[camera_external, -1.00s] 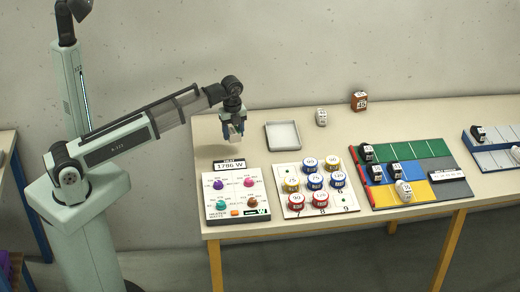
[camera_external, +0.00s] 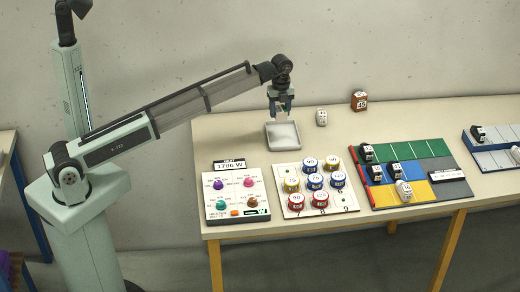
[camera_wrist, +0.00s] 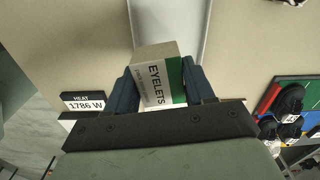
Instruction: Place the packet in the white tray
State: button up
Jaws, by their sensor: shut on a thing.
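The packet (camera_wrist: 158,82) is a small box with a white and green label reading "EYELETS". My gripper (camera_wrist: 165,88) is shut on it, with one dark finger on each side in the wrist view. In the external view my gripper (camera_external: 280,110) points down above the back part of the white tray (camera_external: 284,138); the packet is small and pale there. The tray is a shallow, empty square on the table. Part of the tray (camera_wrist: 185,25) also shows behind the packet in the wrist view. The height of the packet over the tray is hard to tell.
A white block (camera_external: 321,117) and a brown block (camera_external: 359,100) stand right of the tray. In front are a heat panel (camera_external: 237,195) with knobs and a board (camera_external: 318,203) of numbered round tins. A coloured board (camera_external: 415,150) holds shoes at right.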

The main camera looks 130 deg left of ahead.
aim_at(283, 137)
jog(key=shift+w+a+r+m, duration=0.15)
jog(key=shift+w+a+m, duration=0.2)
jog(key=shift+a, duration=0.4)
jog(key=shift+d+m, duration=0.1)
jog(key=shift+m, duration=0.15)
jog(key=shift+f, duration=5.05)
jog(key=shift+f, duration=0.1)
jog(key=o, duration=1.1)
notch_tip(283, 137, up, 12)
jog(key=shift+r, duration=0.1)
